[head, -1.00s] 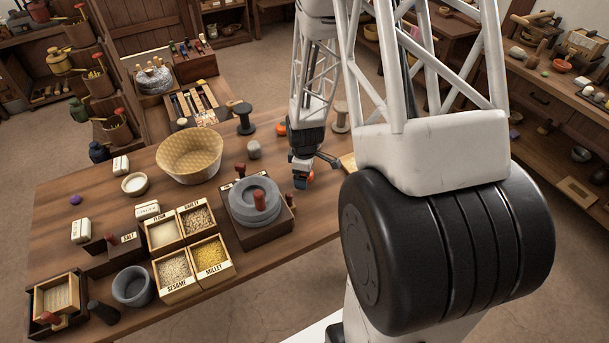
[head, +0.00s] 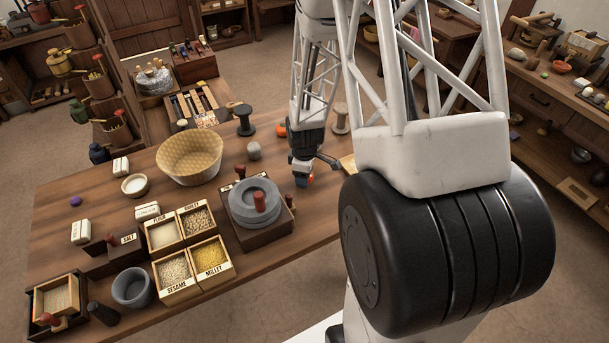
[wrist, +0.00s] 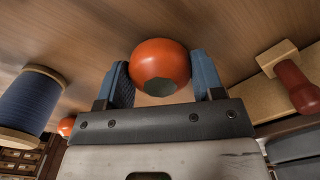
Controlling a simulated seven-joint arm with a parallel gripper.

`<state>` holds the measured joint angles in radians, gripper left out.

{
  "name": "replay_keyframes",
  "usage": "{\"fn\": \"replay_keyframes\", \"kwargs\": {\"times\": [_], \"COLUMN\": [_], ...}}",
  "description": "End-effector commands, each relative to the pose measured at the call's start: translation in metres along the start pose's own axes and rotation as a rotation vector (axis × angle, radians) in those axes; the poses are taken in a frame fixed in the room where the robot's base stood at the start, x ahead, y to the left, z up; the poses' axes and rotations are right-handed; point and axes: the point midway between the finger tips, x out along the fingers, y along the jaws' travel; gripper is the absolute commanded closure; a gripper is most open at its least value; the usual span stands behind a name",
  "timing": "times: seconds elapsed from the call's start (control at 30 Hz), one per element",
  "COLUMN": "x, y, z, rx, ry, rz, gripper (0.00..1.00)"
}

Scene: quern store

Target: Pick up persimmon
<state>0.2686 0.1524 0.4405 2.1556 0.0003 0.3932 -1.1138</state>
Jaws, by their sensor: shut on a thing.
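In the wrist view an orange persimmon (wrist: 160,65) with a grey-green flat patch sits between the two blue fingers of my gripper (wrist: 161,80). The fingers are shut on it from both sides. Whether the persimmon touches the table is hard to tell.
A second orange thing (head: 281,130) lies farther back, near a dark spool (head: 245,118) and a pale spool (head: 340,118). A blue spool (wrist: 32,100) and a red-handled tool (wrist: 290,78) flank my gripper in the wrist view. A woven basket (head: 190,158) stands left.

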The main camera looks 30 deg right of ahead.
Motion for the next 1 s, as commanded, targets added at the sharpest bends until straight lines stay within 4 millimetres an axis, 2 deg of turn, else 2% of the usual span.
{"fn": "replay_keyframes", "kwargs": {"times": [0.27,0.57,1.0], "x": [-0.007,-0.035,-0.042], "y": [0.001,0.001,-0.061], "z": [0.000,0.000,0.031], "rx": [0.000,0.000,0.000], "ry": [0.001,0.001,0.000], "rz": [0.002,0.003,0.000], "gripper": [0.64,0.64,0.64]}}
